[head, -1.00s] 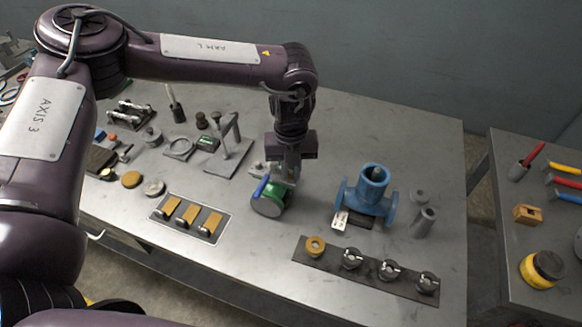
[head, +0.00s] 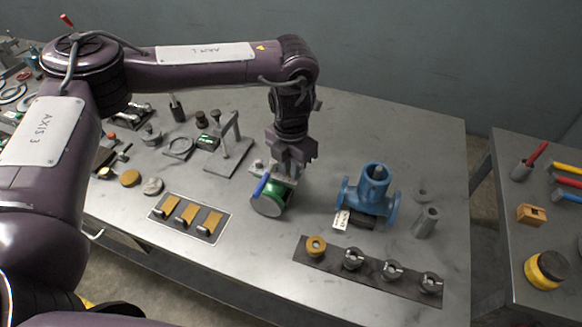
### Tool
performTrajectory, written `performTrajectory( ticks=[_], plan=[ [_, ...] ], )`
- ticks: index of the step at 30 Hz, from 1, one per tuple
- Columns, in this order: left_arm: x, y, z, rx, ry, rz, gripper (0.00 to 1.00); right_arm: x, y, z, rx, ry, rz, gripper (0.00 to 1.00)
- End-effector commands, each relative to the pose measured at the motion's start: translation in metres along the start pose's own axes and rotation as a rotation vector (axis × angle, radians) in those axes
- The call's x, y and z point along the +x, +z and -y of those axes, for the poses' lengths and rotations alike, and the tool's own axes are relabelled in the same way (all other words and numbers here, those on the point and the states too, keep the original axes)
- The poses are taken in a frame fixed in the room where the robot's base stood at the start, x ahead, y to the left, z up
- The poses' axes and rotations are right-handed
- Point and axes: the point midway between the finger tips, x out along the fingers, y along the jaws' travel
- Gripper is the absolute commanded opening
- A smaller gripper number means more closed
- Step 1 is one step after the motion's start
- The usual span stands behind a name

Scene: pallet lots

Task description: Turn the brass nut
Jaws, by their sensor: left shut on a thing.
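A green round-bodied fitting (head: 267,206) with a blue lever (head: 261,187) stands on the steel bench in the middle of the head view. My left gripper (head: 284,178) points down at the top of this fitting, just behind the blue lever, and is shut. The part between its fingers is hidden by them; its place on top of the fitting fits the brass nut, but I cannot see its colour. My right gripper is not in view.
A blue flanged valve body (head: 373,190) stands right of the fitting. In front, a dark strip (head: 334,265) carries a brass ring (head: 316,246) and several dark clamps. A plate with brass pieces (head: 164,202) lies left.

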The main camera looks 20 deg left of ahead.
Motion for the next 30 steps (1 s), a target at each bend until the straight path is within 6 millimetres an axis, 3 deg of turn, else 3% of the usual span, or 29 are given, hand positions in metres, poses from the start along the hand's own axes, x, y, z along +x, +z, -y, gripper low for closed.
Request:
performTrajectory(
  ticks=[12,28,29,30],
  plan=[
    [-0.0005,0.0009,-0.0009,0.18,0.001,0.003,0.0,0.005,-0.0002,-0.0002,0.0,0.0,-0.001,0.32],
    [-0.0013,0.0014,-0.0008,0.204,0.001,0.005,0.0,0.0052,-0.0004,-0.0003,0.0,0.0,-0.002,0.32],
    [-0.0013,0.0015,-0.0008,0.204,0.001,0.005,0.17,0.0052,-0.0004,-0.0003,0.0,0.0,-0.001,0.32],
    [-0.0013,0.0014,-0.0008,0.203,0.001,0.005,0.22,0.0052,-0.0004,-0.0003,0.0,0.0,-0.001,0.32]
  ],
)
